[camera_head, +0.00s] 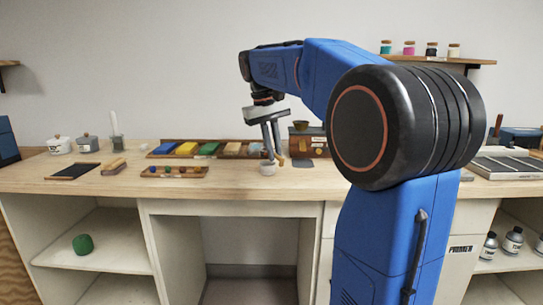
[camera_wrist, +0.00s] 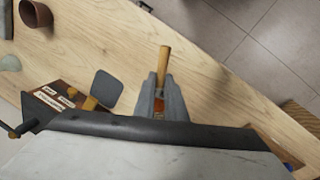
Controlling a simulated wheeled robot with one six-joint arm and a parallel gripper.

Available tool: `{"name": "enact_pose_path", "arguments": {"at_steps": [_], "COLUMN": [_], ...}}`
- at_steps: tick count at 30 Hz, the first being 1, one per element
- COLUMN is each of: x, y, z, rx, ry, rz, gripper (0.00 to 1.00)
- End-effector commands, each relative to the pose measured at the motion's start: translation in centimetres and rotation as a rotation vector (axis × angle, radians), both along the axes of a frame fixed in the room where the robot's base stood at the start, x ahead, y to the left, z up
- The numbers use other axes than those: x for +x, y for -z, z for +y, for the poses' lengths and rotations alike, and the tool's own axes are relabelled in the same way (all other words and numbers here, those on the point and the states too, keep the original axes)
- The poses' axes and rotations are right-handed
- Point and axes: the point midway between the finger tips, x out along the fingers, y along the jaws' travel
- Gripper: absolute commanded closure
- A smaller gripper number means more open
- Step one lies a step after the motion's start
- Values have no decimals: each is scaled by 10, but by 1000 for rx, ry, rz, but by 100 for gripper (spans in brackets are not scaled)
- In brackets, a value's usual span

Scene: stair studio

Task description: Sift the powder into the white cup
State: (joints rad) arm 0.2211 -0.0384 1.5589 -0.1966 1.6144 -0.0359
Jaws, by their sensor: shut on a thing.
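My gripper (camera_head: 276,156) points down over the worktop, near its front edge. In the wrist view my gripper (camera_wrist: 160,98) is shut on a tool with a wooden handle (camera_wrist: 164,60). The handle sticks out past the fingertips; the tool's working end is hidden or too small to tell. A small whitish cup (camera_head: 268,169) stands on the worktop just below the fingers in the head view. I cannot tell whether the tool touches it. I cannot make out the cup in the wrist view, and no powder is clearly visible.
A wooden tray (camera_head: 174,172) of small coloured pieces and a rack of colour blocks (camera_head: 186,149) lie left of my gripper. A brown box (camera_head: 308,145) stands to the right. Lidded jars (camera_head: 59,146) stand far left. The front worktop strip (camera_head: 215,185) is clear.

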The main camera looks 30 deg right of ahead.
Motion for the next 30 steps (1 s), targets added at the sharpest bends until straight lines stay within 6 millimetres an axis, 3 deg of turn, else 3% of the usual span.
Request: {"name": "enact_pose_path", "arguments": {"at_steps": [9,14,18,22,26,30], "x": [0,0,0,0,0,0], "y": [0,0,0,0,0,0], "z": [-6,20,-8,21,-9,20], "rx": [0,0,0,0,0,0], "ry": [0,-3,3,-4,5,-5], "rz": [0,-1,0,-1,0,-1], "gripper": [100,100,100,100,100,100]}}
